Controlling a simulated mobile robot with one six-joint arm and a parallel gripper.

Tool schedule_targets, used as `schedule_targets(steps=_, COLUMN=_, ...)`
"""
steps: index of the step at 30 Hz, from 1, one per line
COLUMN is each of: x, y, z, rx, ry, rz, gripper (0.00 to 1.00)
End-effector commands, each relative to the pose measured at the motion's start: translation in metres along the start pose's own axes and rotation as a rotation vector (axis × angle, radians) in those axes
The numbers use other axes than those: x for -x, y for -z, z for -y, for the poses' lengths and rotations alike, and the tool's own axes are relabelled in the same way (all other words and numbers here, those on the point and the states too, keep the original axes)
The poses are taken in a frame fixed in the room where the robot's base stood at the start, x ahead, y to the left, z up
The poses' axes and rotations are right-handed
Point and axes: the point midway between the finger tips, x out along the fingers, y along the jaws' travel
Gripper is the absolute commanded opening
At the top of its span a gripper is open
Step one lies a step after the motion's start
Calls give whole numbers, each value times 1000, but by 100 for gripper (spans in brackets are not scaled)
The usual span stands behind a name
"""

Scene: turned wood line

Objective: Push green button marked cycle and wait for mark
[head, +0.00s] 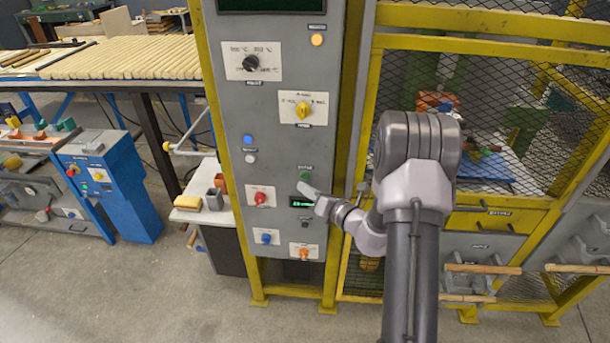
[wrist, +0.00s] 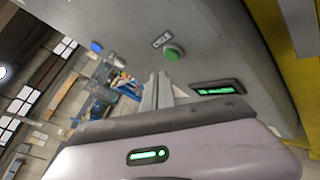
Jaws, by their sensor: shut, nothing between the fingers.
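The green button (head: 305,176) sits on the grey control panel (head: 270,130), under a small label too small to read surely. In the wrist view the green button (wrist: 173,54) stands out from the panel beside its label, just past my fingertips. My gripper (head: 303,188) is shut and empty, its fingertips close below the button in the head view. The fingers also show in the wrist view (wrist: 158,82). I cannot tell whether they touch the panel; they do not cover the button. A dark display with green characters (head: 301,203) is partly behind my gripper.
The panel also bears a red button (head: 260,198), a blue button (head: 266,238), an orange knob (head: 304,254), a yellow switch (head: 303,110) and a black dial (head: 251,63). A yellow-framed mesh cage (head: 480,110) stands right. A table of wooden pieces (head: 130,58) stands left.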

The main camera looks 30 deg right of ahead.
Motion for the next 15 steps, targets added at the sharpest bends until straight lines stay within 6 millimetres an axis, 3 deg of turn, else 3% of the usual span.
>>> schedule_targets(steps=15, x=-9, y=-6, z=6, rx=0, ry=0, rz=0, gripper=0)
